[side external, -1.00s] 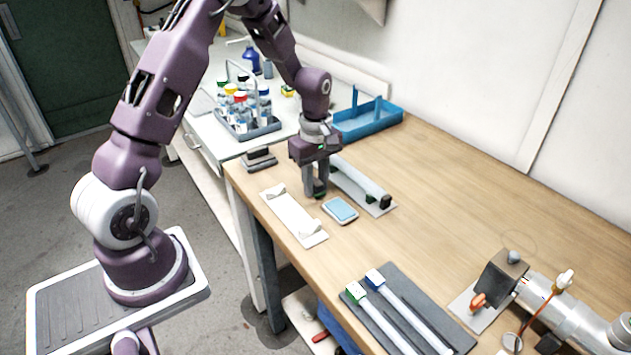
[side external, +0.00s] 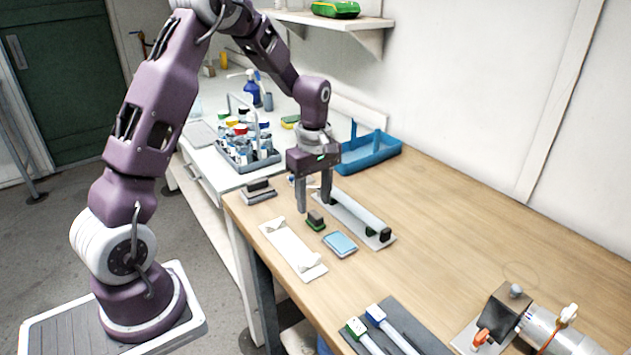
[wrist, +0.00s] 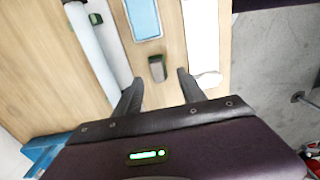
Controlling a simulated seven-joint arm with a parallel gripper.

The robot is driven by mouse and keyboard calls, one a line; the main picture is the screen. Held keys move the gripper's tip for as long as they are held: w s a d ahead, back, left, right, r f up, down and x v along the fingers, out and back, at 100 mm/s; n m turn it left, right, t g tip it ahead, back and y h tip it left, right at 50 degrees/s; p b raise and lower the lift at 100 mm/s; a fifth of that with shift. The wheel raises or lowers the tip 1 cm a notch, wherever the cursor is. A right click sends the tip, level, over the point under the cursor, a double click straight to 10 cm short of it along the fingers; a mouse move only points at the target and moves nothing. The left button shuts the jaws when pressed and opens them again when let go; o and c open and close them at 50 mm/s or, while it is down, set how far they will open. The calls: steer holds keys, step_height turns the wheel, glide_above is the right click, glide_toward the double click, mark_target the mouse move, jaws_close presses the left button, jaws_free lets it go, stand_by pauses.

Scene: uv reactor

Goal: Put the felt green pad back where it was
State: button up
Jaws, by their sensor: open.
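The felt green pad (side external: 316,222), a small dark block with a green felt underside, sits on the wooden table between the white plate and the light-blue pad. In the wrist view the pad (wrist: 157,68) lies ahead of the fingertips, roughly in line with the gap between them. My gripper (side external: 314,204) is open and empty, its fingers pointing down just above the pad. The open fingers (wrist: 160,78) also show in the wrist view, apart from the pad.
The light-blue pad (side external: 340,243) lies just in front. A white plate with holders (side external: 292,250) is on the left, and a tube on a stand (side external: 360,217) on the right. A dark stacked block (side external: 258,190) and blue tray (side external: 368,153) are farther back.

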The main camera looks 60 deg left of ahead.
mark_target(315, 217)
steer(key=s+d+r+m+t, duration=0.1)
steer(key=s+d+r+m, duration=0.2)
steer(key=r, duration=0.5)
steer(key=s+d+r+m+t, duration=0.1)
steer(key=s+d+r+m, duration=0.25)
steer(key=r, duration=0.45)
steer(key=s+d+m+t, duration=0.1)
steer(key=s+d+m, duration=0.2)
steer(key=s+m, duration=0.2)
steer(key=s+d+r+m+t, duration=0.1)
steer(key=s+d+m, duration=0.3)
steer(key=s, duration=0.7)
steer(key=shift+s+r+m+t, duration=0.35)
steer(key=shift+m+t, duration=0.45)
steer(key=shift+m, duration=0.45)
